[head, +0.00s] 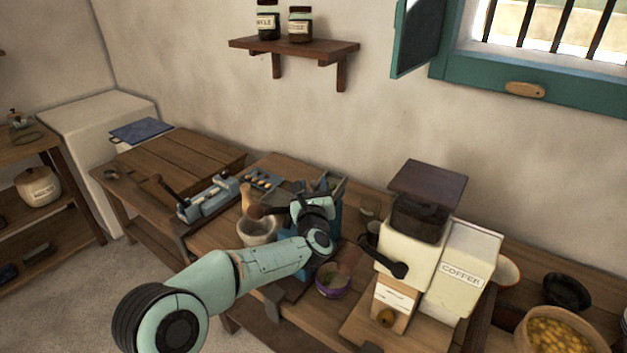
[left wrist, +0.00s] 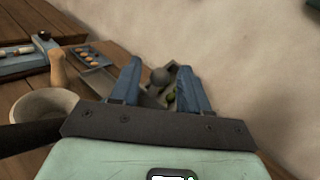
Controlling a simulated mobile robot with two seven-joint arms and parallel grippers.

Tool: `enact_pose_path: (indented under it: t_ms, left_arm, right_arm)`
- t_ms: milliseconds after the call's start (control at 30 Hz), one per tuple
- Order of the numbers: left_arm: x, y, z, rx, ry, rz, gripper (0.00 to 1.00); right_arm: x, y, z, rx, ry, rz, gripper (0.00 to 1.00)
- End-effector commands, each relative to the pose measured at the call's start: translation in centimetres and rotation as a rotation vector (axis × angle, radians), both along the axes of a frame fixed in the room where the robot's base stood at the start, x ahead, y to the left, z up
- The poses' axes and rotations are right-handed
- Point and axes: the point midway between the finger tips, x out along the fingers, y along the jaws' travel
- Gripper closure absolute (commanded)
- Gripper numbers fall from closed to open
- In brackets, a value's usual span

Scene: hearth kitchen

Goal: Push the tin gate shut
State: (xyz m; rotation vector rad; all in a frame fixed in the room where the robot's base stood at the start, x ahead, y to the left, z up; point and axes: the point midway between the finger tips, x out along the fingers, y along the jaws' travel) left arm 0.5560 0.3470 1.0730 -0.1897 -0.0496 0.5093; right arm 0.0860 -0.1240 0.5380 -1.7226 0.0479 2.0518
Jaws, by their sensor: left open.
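I cannot tell for sure which part is the tin gate. A grey box or tin (left wrist: 171,72) with a round grey knob (left wrist: 160,77) and green pieces shows between my fingers in the left wrist view; in the head view my gripper largely hides that spot. My left gripper (head: 331,182) is open and empty over the back of the bench, and its two blue fingers also show in the left wrist view (left wrist: 160,66). Whether they touch the box I cannot tell. My right gripper is not in view.
A stone mortar (head: 257,232) with a wooden pestle stands left of my wrist. A purple bowl (head: 333,284) and the coffee grinder (head: 408,262) stand to the right. The wall is close behind.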

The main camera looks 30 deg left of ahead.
Motion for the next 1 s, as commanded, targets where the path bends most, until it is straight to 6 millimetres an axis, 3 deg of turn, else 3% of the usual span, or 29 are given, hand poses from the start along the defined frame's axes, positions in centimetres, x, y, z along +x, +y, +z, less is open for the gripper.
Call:
enact_pose_path:
  t_ms: [133, 433, 467, 600, 833, 1000]
  left_arm:
    - [1.0, 0.6, 0.0, 0.001, 0.001, 0.001, 0.55]
    - [1.2, 0.7, -0.1, 0.001, 0.0, 0.0, 0.55]
    - [1.2, 0.7, -0.1, 0.001, 0.0, 0.0, 0.58]
    - [1.2, 0.7, -0.1, 0.001, 0.0, 0.0, 1.0]
    - [1.2, 0.7, -0.2, 0.001, 0.0, 0.0, 1.0]
    - [1.1, 0.7, -1.3, 0.0, -0.001, 0.0, 1.0]
  right_arm:
    - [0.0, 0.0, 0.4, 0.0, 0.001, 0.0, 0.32]
    - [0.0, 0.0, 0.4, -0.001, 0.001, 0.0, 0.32]
    - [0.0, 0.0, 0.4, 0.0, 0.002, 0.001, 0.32]
    - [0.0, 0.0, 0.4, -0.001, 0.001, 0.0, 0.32]
    - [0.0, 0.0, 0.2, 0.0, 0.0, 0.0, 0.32]
    - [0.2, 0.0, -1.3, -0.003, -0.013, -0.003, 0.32]
